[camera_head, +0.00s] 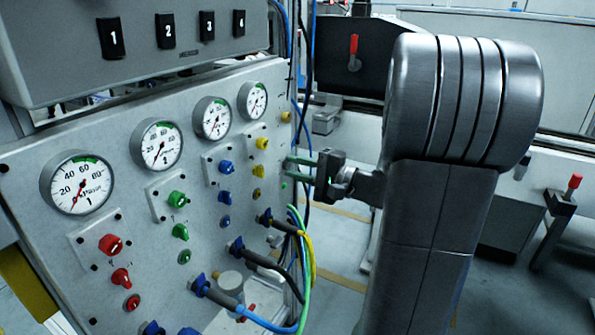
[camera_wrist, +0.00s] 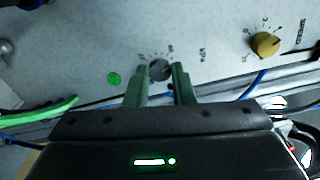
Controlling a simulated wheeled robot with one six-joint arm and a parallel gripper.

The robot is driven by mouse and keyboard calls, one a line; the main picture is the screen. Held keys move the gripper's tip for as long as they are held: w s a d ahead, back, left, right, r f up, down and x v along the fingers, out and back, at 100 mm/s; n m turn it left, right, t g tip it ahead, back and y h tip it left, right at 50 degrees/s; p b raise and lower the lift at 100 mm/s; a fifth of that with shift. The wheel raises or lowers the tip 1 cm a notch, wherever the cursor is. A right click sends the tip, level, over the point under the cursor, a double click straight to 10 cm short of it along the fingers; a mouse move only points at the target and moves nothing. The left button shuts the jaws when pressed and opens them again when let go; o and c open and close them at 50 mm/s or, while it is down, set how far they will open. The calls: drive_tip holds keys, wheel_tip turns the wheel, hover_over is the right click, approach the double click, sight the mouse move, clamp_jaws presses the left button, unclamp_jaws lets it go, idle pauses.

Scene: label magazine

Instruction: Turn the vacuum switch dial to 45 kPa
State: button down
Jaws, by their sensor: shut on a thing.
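The vacuum switch dial (camera_wrist: 160,70) is a small dark grey knob on the light panel, with scale marks around it and a "kPa" label beside it. My gripper (camera_wrist: 161,73) has its two green fingers on either side of the dial and is shut on it. The dial's pointer and the value it is set to are too small to read. In the head view my gripper (camera_head: 289,168) reaches the panel's right edge, where I cannot make out the dial. A round green light (camera_wrist: 114,79) is left of the fingers in the wrist view.
A yellow knob (camera_wrist: 265,44) marked "SPEED" is to the right in the wrist view. The panel (camera_head: 215,185) carries several gauges and red, green, blue and yellow knobs. Blue, black, green and yellow hoses (camera_head: 305,250) hang below my gripper.

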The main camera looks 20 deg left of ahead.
drive_tip(key=c, duration=1.2)
unclamp_jaws()
drive_tip(key=shift+c, duration=0.2)
drive_tip(key=s+d+p, duration=0.1)
drive_tip(key=d+p, duration=0.2)
drive_tip(key=d, duration=1.1)
drive_tip(key=shift+a, duration=0.1)
drive_tip(key=a+b, duration=0.1)
drive_tip(key=a, duration=0.3)
drive_tip(key=a+b, duration=0.1)
drive_tip(key=a, duration=0.4)
drive_tip(key=w+a+b, duration=0.1)
drive_tip(key=a, duration=0.3)
drive_tip(key=shift+a, duration=0.4)
drive_tip(key=shift+d, duration=0.1)
